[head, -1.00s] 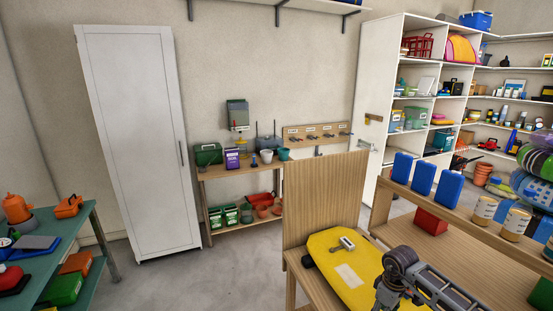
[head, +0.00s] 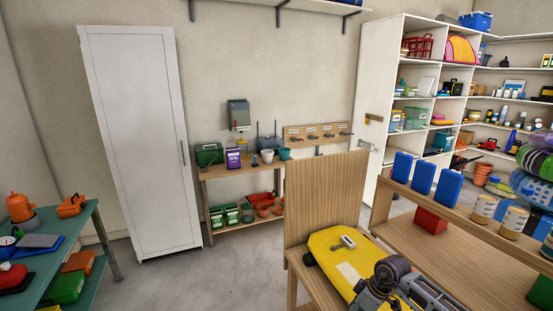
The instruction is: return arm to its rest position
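Part of my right arm (head: 393,279), with a dark round joint and grey links, shows at the bottom edge, right of centre. It is in front of a yellow panel-like object (head: 326,241) and hides part of it. I cannot make out the fingers of my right gripper; the bottom edge cuts off the lower part of the arm. My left arm and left gripper are out of the picture.
The yellow object lies on a wooden bench (head: 292,256) with an upright back panel (head: 326,205). A wooden shelf unit (head: 450,267) with blue blocks and jars stands at right. A green table (head: 90,235) is at left. Floor (head: 225,275) is clear between them.

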